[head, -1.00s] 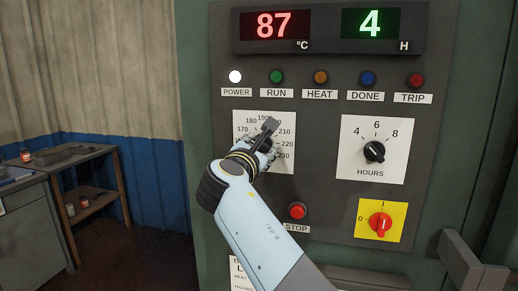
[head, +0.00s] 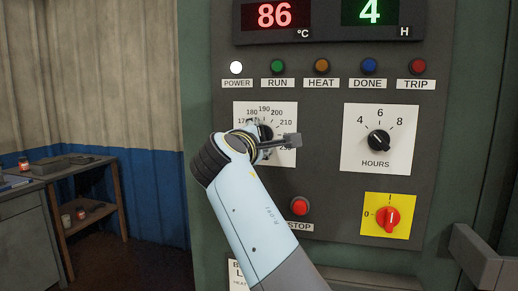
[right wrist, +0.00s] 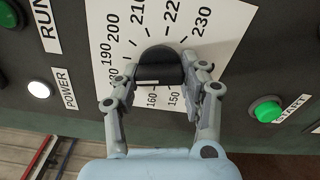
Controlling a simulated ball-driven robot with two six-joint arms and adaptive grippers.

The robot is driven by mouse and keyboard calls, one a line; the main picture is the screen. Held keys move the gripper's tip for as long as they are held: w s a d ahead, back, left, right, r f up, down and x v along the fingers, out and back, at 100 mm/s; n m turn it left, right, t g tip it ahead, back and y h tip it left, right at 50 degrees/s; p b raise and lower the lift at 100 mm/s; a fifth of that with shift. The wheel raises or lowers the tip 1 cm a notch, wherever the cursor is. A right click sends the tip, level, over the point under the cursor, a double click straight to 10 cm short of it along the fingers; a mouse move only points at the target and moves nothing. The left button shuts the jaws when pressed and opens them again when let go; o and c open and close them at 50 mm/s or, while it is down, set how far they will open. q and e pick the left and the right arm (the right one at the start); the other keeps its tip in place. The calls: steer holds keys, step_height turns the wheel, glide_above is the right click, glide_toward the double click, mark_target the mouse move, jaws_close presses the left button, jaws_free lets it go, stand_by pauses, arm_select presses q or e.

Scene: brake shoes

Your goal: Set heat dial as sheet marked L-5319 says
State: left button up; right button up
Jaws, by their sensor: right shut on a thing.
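The heat dial's black knob (right wrist: 160,66) sits on a white plate (head: 285,112) with temperature numbers around it. My right gripper (head: 272,143) is at this dial. In the right wrist view its two fingers (right wrist: 160,88) are shut on the knob, one on each side. A short pale mark shows on the knob between the fingers; I cannot tell which number it points at. My left gripper is not in view.
The hours dial (head: 378,141) is right of the heat dial. Below are a red stop button (head: 299,206) and a red switch on yellow (head: 388,218). The displays read 86 °C and 4 H. The power lamp (head: 236,68) is white. A grey bar (head: 480,252) juts out lower right.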

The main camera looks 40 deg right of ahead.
steer(key=shift+f+m+b, duration=0.15)
steer(key=shift+m+b, duration=0.65)
steer(key=shift+m, duration=0.4)
steer(key=o, duration=1.2)
